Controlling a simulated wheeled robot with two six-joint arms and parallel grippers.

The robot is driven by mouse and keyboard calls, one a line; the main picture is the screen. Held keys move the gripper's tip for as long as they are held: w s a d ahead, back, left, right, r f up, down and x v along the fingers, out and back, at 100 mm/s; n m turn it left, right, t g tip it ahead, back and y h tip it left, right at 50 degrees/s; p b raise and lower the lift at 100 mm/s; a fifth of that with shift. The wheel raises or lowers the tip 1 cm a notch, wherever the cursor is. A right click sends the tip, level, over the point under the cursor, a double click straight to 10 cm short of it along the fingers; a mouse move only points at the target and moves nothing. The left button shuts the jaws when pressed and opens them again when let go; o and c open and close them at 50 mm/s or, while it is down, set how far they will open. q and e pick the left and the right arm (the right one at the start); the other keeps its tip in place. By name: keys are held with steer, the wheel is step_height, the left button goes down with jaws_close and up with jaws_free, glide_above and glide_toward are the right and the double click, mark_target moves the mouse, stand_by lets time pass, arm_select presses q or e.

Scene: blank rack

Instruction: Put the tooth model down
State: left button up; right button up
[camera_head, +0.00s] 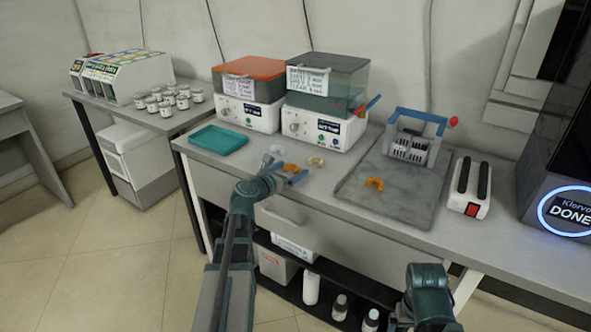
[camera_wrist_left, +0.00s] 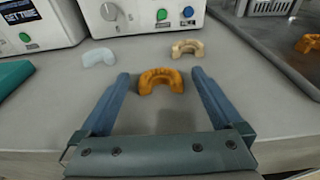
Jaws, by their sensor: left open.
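An orange tooth model (camera_wrist_left: 161,81) rests on the grey bench top (camera_wrist_left: 240,105). It sits between and just beyond the fingertips of my left gripper (camera_wrist_left: 160,76), with a gap on both sides. In the head view the orange model (camera_head: 291,168) shows at the tips of my left gripper (camera_head: 290,177), which is open. A pale blue model (camera_wrist_left: 98,57) and a beige model (camera_wrist_left: 187,48) stand just behind it. Another orange model (camera_head: 374,184) lies on the grey tray (camera_head: 350,196). My right arm shows at the lower right, but its gripper is out of view.
Two machines with orange (camera_head: 250,68) and grey (camera_head: 328,82) lids stand behind the models. A teal tray (camera_head: 218,139) lies to the left. A blue-handled rack (camera_head: 412,140) stands on the grey tray. A white device (camera_head: 468,190) with two black slots stands to its right.

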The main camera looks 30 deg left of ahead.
arm_select(q)
steer(key=c, duration=1.5)
steer(key=shift+r, duration=0.15)
arm_select(e)
steer(key=shift+r, duration=0.15)
